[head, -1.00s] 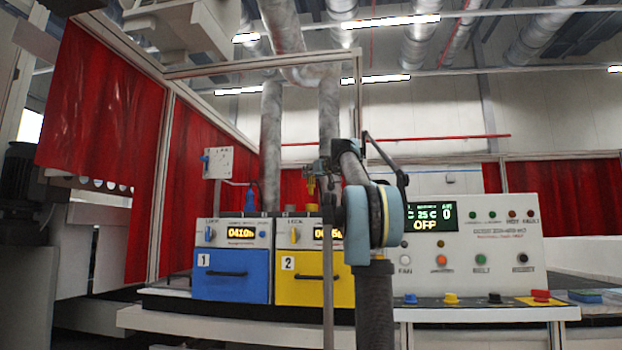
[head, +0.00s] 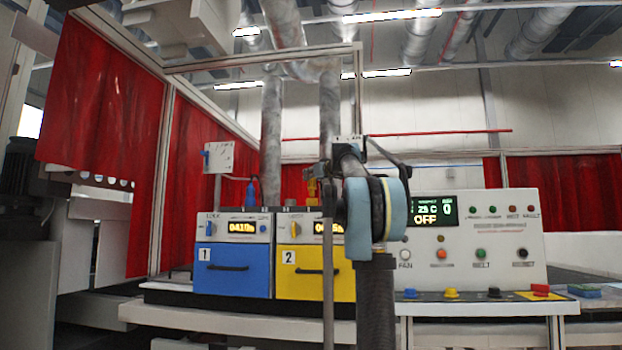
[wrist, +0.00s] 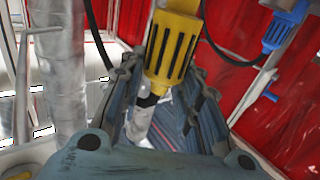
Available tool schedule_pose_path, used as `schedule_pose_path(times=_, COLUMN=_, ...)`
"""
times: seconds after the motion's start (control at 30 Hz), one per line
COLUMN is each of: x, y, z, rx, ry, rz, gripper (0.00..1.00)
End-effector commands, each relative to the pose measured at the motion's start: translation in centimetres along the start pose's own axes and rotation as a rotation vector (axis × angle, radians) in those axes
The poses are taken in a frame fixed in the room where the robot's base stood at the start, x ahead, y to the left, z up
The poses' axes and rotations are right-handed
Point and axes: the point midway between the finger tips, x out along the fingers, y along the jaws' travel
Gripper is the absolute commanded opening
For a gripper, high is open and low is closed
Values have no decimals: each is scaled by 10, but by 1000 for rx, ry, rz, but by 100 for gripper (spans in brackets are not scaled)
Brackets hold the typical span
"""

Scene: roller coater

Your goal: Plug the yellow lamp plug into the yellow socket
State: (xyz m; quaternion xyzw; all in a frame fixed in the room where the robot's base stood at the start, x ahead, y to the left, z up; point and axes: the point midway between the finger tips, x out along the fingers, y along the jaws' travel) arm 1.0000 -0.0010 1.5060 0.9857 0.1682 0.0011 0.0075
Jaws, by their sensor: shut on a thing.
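The yellow lamp plug (wrist: 173,48) has dark slots and sits between the fingers of my gripper (wrist: 164,72) in the wrist view. My gripper is shut on it, and a dark cable runs near it. In the head view the yellow plug (head: 312,188) shows just left of my gripper (head: 326,182), above the yellow number 2 unit (head: 300,287). I cannot make out the yellow socket; my arm covers part of that area. A small white panel (head: 347,140) shows behind the top of my arm.
A blue plug (head: 250,194) stands above the blue number 1 unit (head: 232,283), beside a white panel with a blue part (head: 218,158). A control panel (head: 480,240) stands to the right. Red curtains (head: 100,130) and grey pipes (head: 271,140) rise behind.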

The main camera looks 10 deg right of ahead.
Motion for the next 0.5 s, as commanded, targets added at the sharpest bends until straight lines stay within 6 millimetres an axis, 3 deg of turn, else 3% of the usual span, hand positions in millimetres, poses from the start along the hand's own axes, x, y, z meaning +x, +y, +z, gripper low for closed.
schedule_pose_path(times=0.27, x=0, y=0, z=11, rx=0, ry=0, rz=0, gripper=6)
schedule_pose_path(times=0.37, x=0, y=0, z=16, rx=-1, ry=-1, rz=0, gripper=0)
schedule_pose_path(times=0.5, x=0, y=1, z=22, rx=-1, ry=-1, rz=0, gripper=0)
